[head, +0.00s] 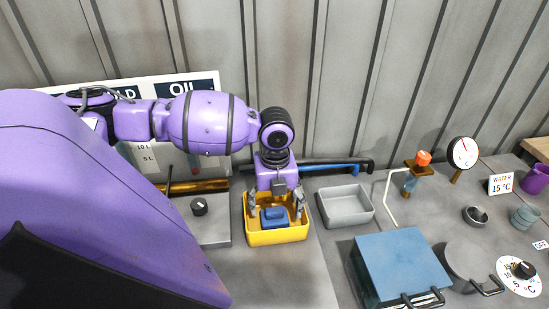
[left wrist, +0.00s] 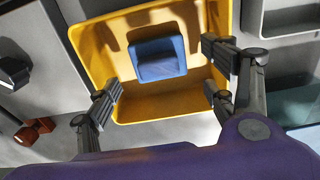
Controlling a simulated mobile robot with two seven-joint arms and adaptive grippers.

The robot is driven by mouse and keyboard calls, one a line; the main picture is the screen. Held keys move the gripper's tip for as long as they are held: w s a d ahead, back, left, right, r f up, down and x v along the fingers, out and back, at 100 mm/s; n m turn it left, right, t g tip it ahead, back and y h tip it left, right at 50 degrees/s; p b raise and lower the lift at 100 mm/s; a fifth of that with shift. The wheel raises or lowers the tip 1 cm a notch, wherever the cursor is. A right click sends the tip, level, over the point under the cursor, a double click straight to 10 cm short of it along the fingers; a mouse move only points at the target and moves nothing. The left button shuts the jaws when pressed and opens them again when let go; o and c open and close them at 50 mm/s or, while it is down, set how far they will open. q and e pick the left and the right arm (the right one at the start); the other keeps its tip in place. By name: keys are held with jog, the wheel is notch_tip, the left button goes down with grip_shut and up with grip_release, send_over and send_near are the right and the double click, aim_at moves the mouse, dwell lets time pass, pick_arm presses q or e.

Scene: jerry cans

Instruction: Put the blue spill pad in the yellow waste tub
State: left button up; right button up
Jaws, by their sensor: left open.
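The yellow waste tub (head: 277,235) stands on the grey bench near the middle of the head view. It also shows in the left wrist view (left wrist: 100,62). The blue spill pad (head: 274,218) lies inside the tub, and the left wrist view shows it there too (left wrist: 158,58). My left gripper (head: 277,203) is above the tub, pointing down, with its fingers spread to either side of the pad. In the left wrist view my left gripper (left wrist: 165,95) is open and nothing is between its fingers. My right gripper is not in view.
A grey tray (head: 347,221) stands right of the tub. A blue-topped box (head: 400,262) and a round grey lidded pot (head: 470,262) are at front right. A grey block with a black knob (head: 199,207) is left. A dark bar (head: 325,164) lies behind the tub.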

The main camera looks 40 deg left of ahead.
aim_at(275, 212)
pick_arm(q)
notch_tip(275, 212, up, 8)
dwell(0.6)
jog(key=shift+s+d+f, duration=0.1)
jog(key=shift+f, duration=0.05)
